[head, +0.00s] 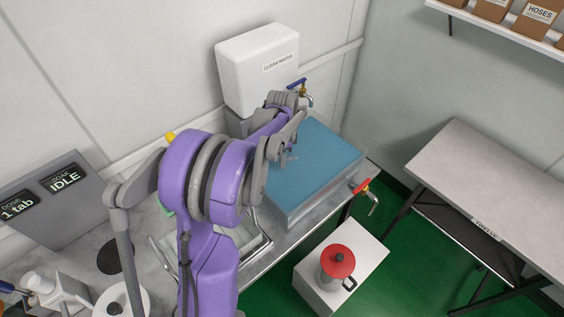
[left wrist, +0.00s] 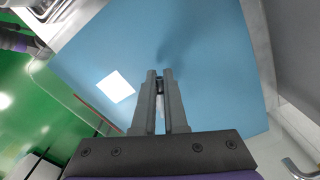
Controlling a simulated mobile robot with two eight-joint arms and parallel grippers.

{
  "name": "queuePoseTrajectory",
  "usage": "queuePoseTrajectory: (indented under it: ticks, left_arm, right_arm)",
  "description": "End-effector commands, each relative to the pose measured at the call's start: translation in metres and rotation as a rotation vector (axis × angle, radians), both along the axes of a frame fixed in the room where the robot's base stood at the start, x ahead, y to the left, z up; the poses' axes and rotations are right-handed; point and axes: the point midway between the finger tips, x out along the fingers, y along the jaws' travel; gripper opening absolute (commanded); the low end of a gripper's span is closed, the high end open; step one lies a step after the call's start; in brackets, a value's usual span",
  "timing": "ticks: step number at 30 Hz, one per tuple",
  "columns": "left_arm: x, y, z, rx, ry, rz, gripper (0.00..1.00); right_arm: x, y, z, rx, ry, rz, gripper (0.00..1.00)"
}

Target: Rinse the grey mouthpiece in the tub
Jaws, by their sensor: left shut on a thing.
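The metal tub (head: 318,203) is full of blue water and stands on the counter. Its water (left wrist: 215,80) fills most of the left wrist view. My left gripper (head: 290,160) is over the left part of the tub, pointing down at the water. In the left wrist view its two fingers (left wrist: 160,76) are close together, shut on a small greyish thing. Only a pale sliver of it (left wrist: 160,114) shows between the fingers, so its shape is hidden; it fits the grey mouthpiece. I cannot tell whether it touches the water. My right gripper is not in view.
A white clean-water tank (head: 256,62) with a blue-handled tap stands behind the tub. A red-handled tap (head: 364,188) sticks out at the tub's right. A red-lidded jug (head: 338,266) stands on a low white stand. A grey side table (head: 490,165) is at right.

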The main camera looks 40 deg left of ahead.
Motion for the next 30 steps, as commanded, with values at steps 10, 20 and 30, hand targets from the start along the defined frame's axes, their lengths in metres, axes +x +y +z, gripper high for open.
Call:
queuePoseTrajectory:
  ticks: [10,20,30]
  left_arm:
    - [0.001,0.000,0.039,0.000,-0.001,0.001,0.00]
    - [0.000,0.000,0.059,-0.001,-0.001,0.001,0.00]
    - [0.001,-0.002,0.057,-0.001,0.001,0.005,0.00]
  right_arm:
    - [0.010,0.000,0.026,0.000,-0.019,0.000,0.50]
    - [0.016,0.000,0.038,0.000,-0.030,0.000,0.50]
    - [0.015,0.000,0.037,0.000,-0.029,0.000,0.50]
